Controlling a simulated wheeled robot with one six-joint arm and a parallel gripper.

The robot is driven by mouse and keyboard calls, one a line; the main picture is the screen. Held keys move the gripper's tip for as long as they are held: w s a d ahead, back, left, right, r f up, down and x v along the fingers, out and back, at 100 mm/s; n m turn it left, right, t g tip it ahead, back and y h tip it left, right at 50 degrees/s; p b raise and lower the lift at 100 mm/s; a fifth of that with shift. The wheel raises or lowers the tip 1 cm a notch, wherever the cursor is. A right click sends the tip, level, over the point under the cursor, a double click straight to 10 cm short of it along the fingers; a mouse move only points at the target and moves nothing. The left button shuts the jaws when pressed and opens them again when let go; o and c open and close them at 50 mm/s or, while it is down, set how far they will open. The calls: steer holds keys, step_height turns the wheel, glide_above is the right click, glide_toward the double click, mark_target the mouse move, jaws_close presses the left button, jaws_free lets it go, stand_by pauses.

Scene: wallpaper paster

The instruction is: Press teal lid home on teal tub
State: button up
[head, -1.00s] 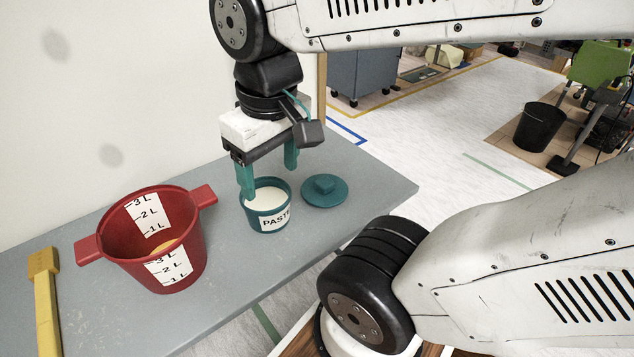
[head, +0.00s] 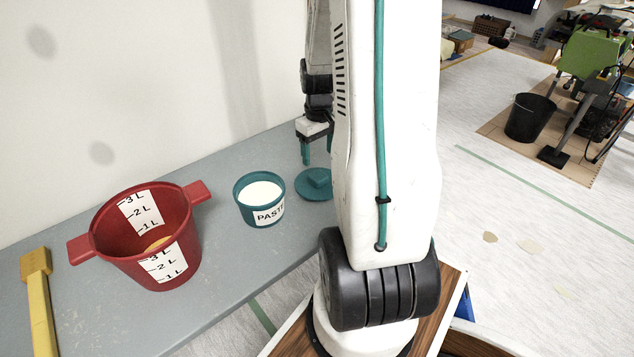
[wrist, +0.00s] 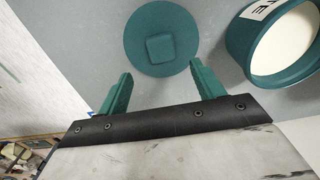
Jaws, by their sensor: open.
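The teal tub (head: 262,212) stands upright and uncovered on the grey table, with white paste inside and a PASTE label on its side. It also shows at the right of the wrist view (wrist: 247,55). The teal lid (head: 313,186) lies flat on the table just right of the tub, its square knob up; my arm hides its right part in the head view. The whole lid shows in the wrist view (wrist: 160,18). My gripper (wrist: 167,80) is open and empty, with its teal fingers apart and the lid beyond their tips. In the head view my arm partly hides it.
A red bucket (head: 112,245) with litre marks stands on the table (head: 235,280) left of the tub. A yellow-handled tool (head: 40,305) lies at the far left. The wall runs behind the table. A black bin (head: 530,118) stands on the floor.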

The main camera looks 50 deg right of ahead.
mark_target(318, 175)
step_height(318, 175, down, 7)
steer(key=shift+a+f, duration=0.15)
steer(key=shift+f, duration=0.05)
steer(key=shift+c, duration=0.4)
steer(key=c, duration=1)
